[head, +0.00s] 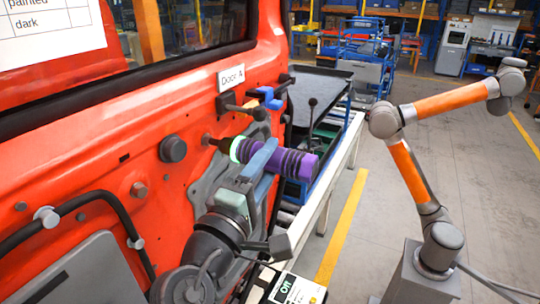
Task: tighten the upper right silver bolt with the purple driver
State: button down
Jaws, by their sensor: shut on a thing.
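The purple driver (297,163) lies across my gripper (262,160), which is shut on it. A lit green ring (236,149) shows at its front end. Its short dark nose points left at the red door (110,140) and meets a bolt-like head (207,140) at the upper right of the panel. I cannot tell whether it is fully seated, and the nose hides most of that head. A grey bolt (138,190) sits on the door further left, clear of the driver.
A dark round knob (172,148), a black handle bar (105,197) and a blue-and-black latch (265,98) stick out of the door near my arm. A small display (288,288) reads "Off". Another orange-and-grey arm (437,102) stands right. Open floor (465,165) lies beyond.

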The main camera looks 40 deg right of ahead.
aim_at(305, 178)
jog(key=shift+s+d+r+p, duration=0.1)
jog(key=shift+s+d+p, duration=0.3)
jog(key=shift+s, duration=0.6)
jog(key=shift+s+d+p, duration=0.15)
jog(key=shift+s+d, duration=0.3)
jog(key=shift+s, duration=0.6)
jog(key=shift+s+d+r+p, duration=0.1)
jog(key=shift+s+d+p, duration=0.3)
jog(key=shift+s, duration=0.6)
jog(key=shift+f, duration=0.1)
